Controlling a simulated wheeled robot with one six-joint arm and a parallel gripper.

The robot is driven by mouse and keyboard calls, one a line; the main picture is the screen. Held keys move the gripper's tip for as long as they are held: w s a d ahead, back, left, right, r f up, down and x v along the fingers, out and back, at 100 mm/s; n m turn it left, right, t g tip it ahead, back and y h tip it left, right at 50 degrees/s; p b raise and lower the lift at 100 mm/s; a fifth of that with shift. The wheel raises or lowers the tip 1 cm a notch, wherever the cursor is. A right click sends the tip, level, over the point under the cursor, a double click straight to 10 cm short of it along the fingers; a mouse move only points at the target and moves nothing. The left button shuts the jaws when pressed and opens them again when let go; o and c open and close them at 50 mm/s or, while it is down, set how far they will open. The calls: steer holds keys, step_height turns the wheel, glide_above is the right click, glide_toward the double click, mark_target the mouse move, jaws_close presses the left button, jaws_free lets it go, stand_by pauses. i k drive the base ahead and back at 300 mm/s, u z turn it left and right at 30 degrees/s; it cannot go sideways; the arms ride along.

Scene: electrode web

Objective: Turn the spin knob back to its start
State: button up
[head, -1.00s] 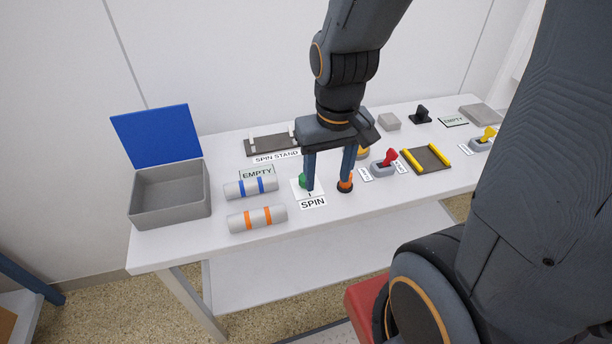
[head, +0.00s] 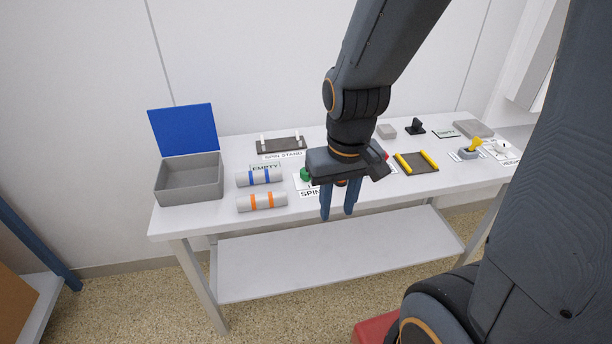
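The spin knob is the green knob (head: 305,174) on a white plate behind the SPIN label (head: 310,194), on the table. Its right side is partly covered by my gripper, and its turn angle cannot be read. My gripper (head: 338,215) points down, to the right of and nearer than the green knob, with its fingertips showing in front of the table's front edge. A gap shows between its two fingers, and nothing is held there. An orange and black round part behind the fingers is mostly hidden.
Two banded rolls (head: 262,202) lie left of the knob, near the grey box (head: 190,182) with its open blue lid. The spin stand (head: 281,146) is behind. A red-handled switch is mostly hidden by my gripper. A yellow-barred dark tray (head: 417,163) and yellow lever (head: 474,146) are right.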

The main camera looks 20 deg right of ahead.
mark_target(304, 175)
steer(key=u, duration=0.15)
steer(key=i, duration=0.6)
steer(key=z, duration=0.8)
